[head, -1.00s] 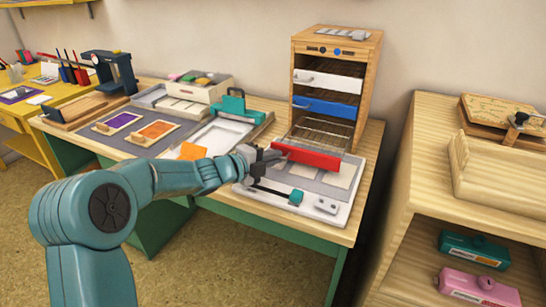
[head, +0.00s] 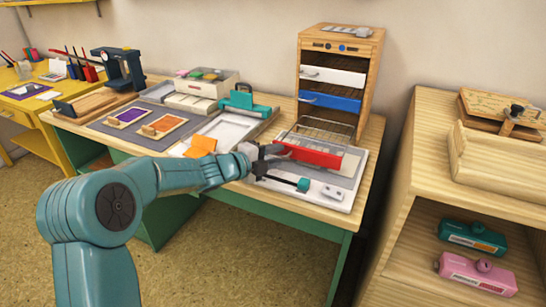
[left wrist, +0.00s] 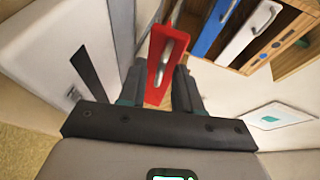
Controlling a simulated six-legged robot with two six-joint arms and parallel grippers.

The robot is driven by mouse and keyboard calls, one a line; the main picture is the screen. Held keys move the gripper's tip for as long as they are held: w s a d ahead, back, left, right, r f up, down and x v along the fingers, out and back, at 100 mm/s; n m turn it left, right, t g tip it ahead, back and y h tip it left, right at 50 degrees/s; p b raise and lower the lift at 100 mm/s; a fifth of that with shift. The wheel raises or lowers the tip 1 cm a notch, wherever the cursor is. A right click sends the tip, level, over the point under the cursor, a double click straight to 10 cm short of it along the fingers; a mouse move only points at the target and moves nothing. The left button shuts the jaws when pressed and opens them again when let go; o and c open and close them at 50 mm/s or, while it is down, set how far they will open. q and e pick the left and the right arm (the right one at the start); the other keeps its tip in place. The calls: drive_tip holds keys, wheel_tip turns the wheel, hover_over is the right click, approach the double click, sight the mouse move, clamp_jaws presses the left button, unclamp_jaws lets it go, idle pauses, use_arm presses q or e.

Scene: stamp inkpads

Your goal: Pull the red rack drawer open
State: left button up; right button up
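The red drawer front (head: 314,155) is the lowest on the wooden rack (head: 367,84). It stands well forward of the rack, with wire racking (head: 328,128) showing behind it. In the left wrist view the red front (left wrist: 157,82) and its silver handle (left wrist: 165,62) lie between the fingers of my left gripper (left wrist: 161,78). The fingers are apart with gaps beside the handle, so the gripper looks open around it. In the head view my left gripper (head: 282,153) is at the left end of the red front. My right gripper is not in view.
A white drawer (head: 333,76) and a blue drawer (head: 331,98) sit above in the rack. A white board (head: 335,199) with a dark bar lies under the red drawer. A teal clamp-like tool (head: 243,102) stands to the left. A wooden shelf (head: 402,190) stands at right.

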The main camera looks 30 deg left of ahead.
use_arm(q)
drive_tip(key=p+v, duration=0.2)
drive_tip(key=v, duration=1.4)
drive_tip(key=shift+s, duration=0.15)
